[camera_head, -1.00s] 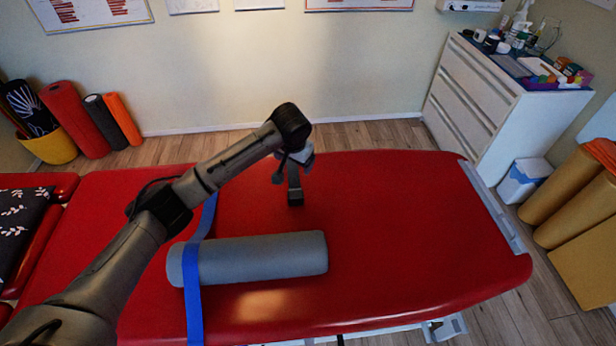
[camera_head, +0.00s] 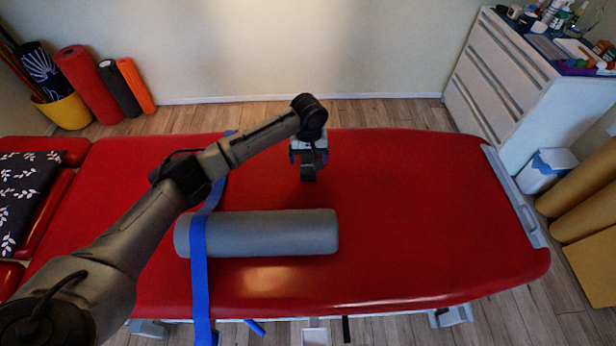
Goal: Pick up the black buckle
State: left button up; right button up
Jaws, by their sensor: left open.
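The black buckle (camera_head: 308,173) is a small dark block on the red treatment table (camera_head: 420,220), just beyond the grey roller. My left gripper (camera_head: 308,158) comes in from the left and points down over it. Its jaws are open, with one finger to each side. The buckle shows just in front of and below the jaws. The wrist and jaws hide what lies behind it, and I cannot tell whether they touch it. My right gripper is not in view.
A grey roller (camera_head: 275,234) lies across the table nearer to me. A blue strap (camera_head: 199,270) runs over its left end and on under my left arm. The right half of the table is clear. A white drawer cabinet (camera_head: 510,90) stands at the back right.

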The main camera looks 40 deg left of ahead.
aim_at(308, 170)
pick_arm(q)
jog(key=shift+w+f, duration=0.15)
jog(key=shift+f, duration=1.05)
jog(key=f+b, duration=0.3)
jog(key=f, duration=0.1)
jog(key=shift+a, duration=0.25)
jog(key=shift+f, duration=0.6)
jog(key=shift+c, duration=0.6)
jog(key=c, duration=0.9)
jog(key=shift+r, duration=0.1)
jog(key=shift+c, duration=0.2)
